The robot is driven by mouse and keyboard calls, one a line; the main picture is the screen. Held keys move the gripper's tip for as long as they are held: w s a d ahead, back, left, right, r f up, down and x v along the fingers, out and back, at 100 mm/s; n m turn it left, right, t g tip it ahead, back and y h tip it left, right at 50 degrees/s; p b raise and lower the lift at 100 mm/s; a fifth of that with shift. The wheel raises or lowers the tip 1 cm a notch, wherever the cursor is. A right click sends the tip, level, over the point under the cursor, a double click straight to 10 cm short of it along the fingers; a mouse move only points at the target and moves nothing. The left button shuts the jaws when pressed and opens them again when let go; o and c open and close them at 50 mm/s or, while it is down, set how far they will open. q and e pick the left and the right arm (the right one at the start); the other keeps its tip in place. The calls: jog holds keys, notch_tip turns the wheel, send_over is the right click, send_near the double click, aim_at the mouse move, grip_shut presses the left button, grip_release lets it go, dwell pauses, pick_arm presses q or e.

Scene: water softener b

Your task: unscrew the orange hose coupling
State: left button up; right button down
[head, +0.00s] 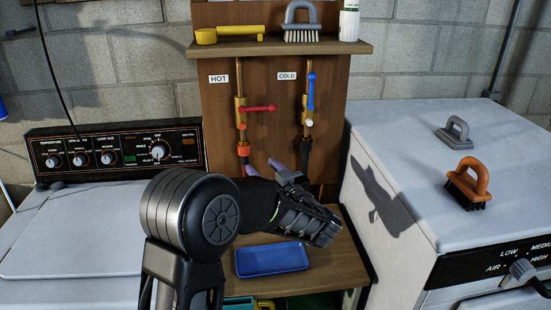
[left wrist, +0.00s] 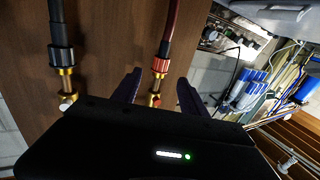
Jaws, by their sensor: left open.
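The orange hose coupling (head: 242,152) sits under the HOT valve on the wooden back panel, with a dark red hose at its lower end. In the left wrist view the coupling (left wrist: 161,65) shows between the two dark fingertips of my left gripper (left wrist: 160,76), with clear gaps on both sides. The wrist view is turned over, so the hose runs upward there. In the head view my left gripper (head: 262,168) is open, with purplish fingers just below the coupling and right of it. How deep the coupling lies between the fingers is unclear. My right gripper is not in view.
The COLD valve with a blue lever (head: 311,92) and a black coupling (left wrist: 62,57) stands beside it. The HOT valve has a red lever (head: 260,108). A shelf (head: 270,48) is above. A blue tray (head: 270,259) lies below. Washer and dryer flank the panel.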

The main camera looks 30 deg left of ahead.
aim_at(246, 152)
pick_arm(q)
jog(key=shift+s, duration=0.25)
jog(key=shift+w+a, duration=0.15)
jog(key=x, duration=0.9)
jog(key=shift+w+a, duration=0.2)
jog(key=shift+a, duration=0.15)
jog(key=shift+d, duration=0.1)
grip_shut()
jog(key=shift+s, duration=0.1)
